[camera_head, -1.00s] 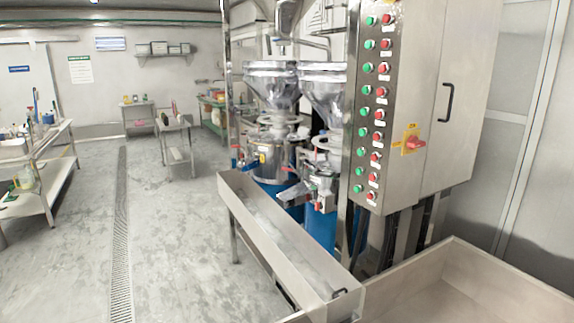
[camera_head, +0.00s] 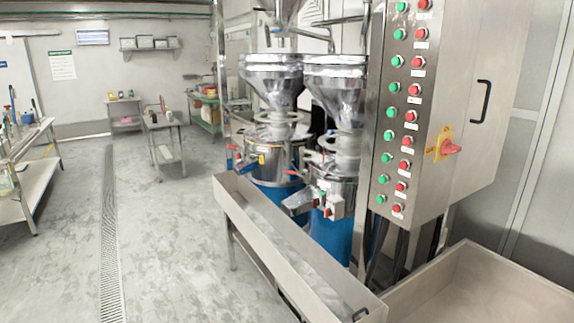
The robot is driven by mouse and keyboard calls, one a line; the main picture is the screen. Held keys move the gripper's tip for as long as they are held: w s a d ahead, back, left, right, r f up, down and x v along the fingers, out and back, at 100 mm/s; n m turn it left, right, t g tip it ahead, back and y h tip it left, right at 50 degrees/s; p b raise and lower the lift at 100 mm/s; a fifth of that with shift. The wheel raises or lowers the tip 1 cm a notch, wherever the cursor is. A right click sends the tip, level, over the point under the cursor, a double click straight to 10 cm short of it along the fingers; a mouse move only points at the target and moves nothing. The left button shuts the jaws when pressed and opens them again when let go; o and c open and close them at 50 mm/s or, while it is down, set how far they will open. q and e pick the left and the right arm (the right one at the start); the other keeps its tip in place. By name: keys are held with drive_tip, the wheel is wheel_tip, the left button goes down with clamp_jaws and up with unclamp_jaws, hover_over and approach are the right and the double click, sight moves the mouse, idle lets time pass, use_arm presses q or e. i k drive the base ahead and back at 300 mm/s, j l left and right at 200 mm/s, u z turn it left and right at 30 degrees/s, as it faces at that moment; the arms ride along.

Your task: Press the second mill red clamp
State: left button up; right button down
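Two steel mills with funnel hoppers and blue bases stand behind a long steel trough. The farther mill (camera_head: 268,158) is on the left, with a small red part (camera_head: 230,160) on its left side. The nearer mill (camera_head: 330,180) is on the right, with small red parts (camera_head: 327,212) on a grey box at its front. I cannot tell which red part is the clamp. Neither of my grippers shows in the view.
A steel trough (camera_head: 262,235) runs in front of the mills toward a wide steel bin (camera_head: 480,285) at lower right. A control cabinet (camera_head: 440,120) with green and red buttons stands right of the mills. The floor (camera_head: 160,240) left of the trough is clear.

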sight(286, 171)
drive_tip(key=i+j, duration=0.5)
drive_tip(key=i+j+z, duration=0.15)
drive_tip(key=i+j, duration=0.85)
drive_tip(key=i+j+z, duration=0.15)
drive_tip(key=i+j, duration=0.35)
drive_tip(key=j, duration=0.15)
drive_tip(key=i+j, duration=0.45)
drive_tip(key=j, duration=0.2)
drive_tip(key=i+z, duration=0.05)
